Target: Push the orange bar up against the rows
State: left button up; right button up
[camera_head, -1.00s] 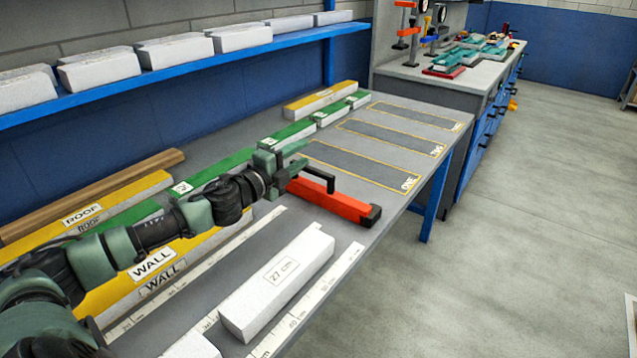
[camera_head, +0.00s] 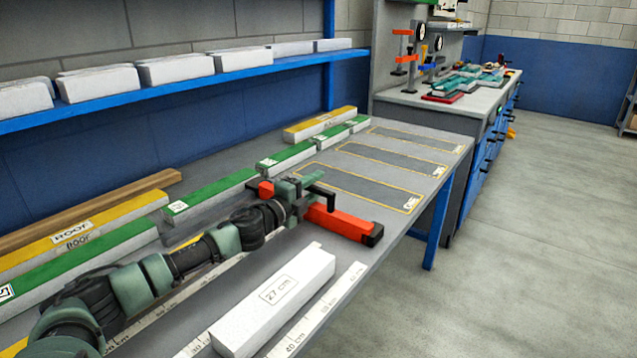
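The orange bar (camera_head: 343,223) lies on the grey bench, with a black cap at its near right end and a black handle (camera_head: 325,196) standing on it. A small orange part (camera_head: 266,189) shows left of my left gripper. My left gripper (camera_head: 308,192) is at the bar, by its handle, and covers the bar's middle. I cannot tell whether its fingers are closed on the handle. Outlined grey strips, one (camera_head: 365,188) labelled ONE, lie on the bench beyond the bar. A line of green-topped blocks (camera_head: 285,158) runs along the left of them. My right gripper is not in view.
A white block marked 27 cm (camera_head: 285,296) lies in front between measuring strips (camera_head: 325,312). Yellow ROOF (camera_head: 95,228) and green blocks lie at the left, beside a wooden strip (camera_head: 115,203). A blue shelf (camera_head: 180,89) with white blocks runs above. The bench's right edge is open.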

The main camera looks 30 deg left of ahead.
pick_arm(q)
jog(key=shift+w+d, duration=0.1)
jog(key=shift+w, duration=0.7)
grip_shut()
jog(key=shift+f, duration=0.1)
dwell(0.8)
